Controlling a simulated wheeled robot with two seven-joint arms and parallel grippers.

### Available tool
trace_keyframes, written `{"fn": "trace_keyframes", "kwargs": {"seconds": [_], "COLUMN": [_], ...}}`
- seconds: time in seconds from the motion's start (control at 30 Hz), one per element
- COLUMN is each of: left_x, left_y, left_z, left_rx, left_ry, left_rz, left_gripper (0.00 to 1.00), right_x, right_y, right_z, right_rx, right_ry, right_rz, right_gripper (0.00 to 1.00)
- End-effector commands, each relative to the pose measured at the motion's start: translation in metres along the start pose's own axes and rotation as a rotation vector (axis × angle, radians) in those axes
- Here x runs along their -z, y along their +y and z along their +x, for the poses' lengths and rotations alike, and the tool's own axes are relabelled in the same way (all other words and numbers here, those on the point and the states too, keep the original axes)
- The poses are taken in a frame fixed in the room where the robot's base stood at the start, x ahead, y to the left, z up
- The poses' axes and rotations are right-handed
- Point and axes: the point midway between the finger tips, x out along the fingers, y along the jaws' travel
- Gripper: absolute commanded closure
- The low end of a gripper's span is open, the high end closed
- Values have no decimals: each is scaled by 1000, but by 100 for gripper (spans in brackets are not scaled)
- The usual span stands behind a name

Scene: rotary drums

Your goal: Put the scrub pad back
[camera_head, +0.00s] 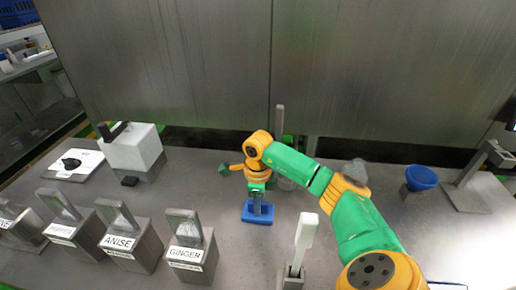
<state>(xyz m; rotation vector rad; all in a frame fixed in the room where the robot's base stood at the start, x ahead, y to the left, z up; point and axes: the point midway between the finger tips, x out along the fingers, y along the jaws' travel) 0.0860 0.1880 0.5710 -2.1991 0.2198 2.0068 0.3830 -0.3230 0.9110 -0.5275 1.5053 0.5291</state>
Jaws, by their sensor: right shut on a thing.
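The scrub pad (248,214) is a flat blue block near the middle of the table, with a grey upright part above it. My right gripper (257,194) is at the end of the green and orange arm, directly above the pad. It is shut on the pad's upper part, and its fingers hide most of the grip. I cannot tell whether the pad touches the table or hangs just above it. My left gripper is not in view.
Labelled grey bins, including ANISE (120,242) and GINGER (187,255), stand at the front left. A white box (134,146) is behind them. A white-handled tool (306,236) stands at front centre. A blue bowl (421,178) and a grey stand (467,195) are at right.

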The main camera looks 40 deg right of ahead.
Motion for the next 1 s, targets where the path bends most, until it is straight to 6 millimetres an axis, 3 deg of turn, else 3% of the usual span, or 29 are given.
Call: {"fn": "trace_keyframes", "kwargs": {"seconds": [0.03, 0.13, 0.4, 0.57, 0.83, 1.0], "left_x": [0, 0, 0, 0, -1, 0], "left_y": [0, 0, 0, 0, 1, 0], "left_z": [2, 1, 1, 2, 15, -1], "left_rx": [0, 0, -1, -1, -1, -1], "left_ry": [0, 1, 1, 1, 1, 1], "left_rz": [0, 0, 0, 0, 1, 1], "left_gripper": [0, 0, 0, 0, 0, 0], "right_x": [0, 0, 0, -1, -1, 0], "right_y": [0, 0, 0, -1, -1, -1], "right_z": [2, 1, 1, -10, -77, -115], "right_rx": [0, 0, 0, 3, 5, 2], "right_ry": [0, 0, 0, -3, -6, -1], "right_rz": [0, 0, 0, 0, 0, 1], "right_gripper": [73, 46, 46, 46, 46, 46]}}
